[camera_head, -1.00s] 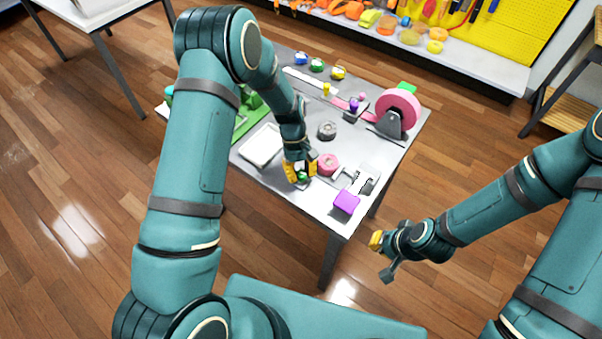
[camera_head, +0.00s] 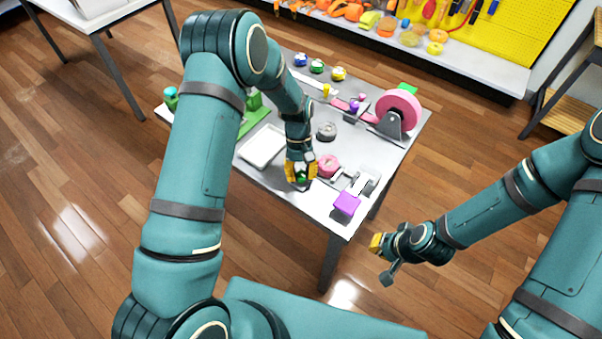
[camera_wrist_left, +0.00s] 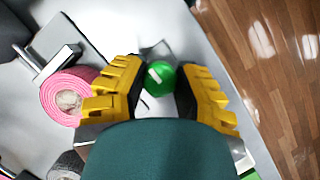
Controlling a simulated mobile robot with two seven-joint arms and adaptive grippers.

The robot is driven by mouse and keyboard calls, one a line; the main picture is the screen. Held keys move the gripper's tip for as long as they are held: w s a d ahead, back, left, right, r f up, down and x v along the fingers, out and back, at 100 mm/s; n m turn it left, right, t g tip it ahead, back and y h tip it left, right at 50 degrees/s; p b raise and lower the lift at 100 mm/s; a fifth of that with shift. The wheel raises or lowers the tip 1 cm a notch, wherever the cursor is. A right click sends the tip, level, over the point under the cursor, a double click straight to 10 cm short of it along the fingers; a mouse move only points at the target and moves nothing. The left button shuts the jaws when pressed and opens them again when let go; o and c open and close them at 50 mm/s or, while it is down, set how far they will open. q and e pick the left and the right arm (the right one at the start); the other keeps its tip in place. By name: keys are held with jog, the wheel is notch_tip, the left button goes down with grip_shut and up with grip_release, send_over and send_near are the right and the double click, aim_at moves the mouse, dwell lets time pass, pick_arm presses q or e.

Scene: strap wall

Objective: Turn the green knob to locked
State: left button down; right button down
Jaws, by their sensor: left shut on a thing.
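The green knob (camera_wrist_left: 160,77) is a round glossy green ball near the front edge of the grey table (camera_head: 318,198). My left gripper (camera_wrist_left: 161,90) is shut on it, with one yellow-and-black finger on either side. In the head view the left gripper (camera_head: 301,176) points down at the table edge, and the green knob (camera_head: 301,179) shows only in part between the fingers. No locked mark on the knob is readable. My right gripper (camera_head: 377,243) is off the table at the front right, away from the knob; its finger opening is too small to tell.
A white tray (camera_head: 262,146) lies to the left. A large pink reel (camera_head: 398,112) stands at the back right.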

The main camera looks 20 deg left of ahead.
pick_arm(q)
jog(key=c, duration=0.7)
grip_release()
jog(key=shift+s+d+f, duration=0.1)
jog(key=shift+s, duration=0.05)
jog(key=shift+o, duration=0.2)
jog(key=v, duration=1.2)
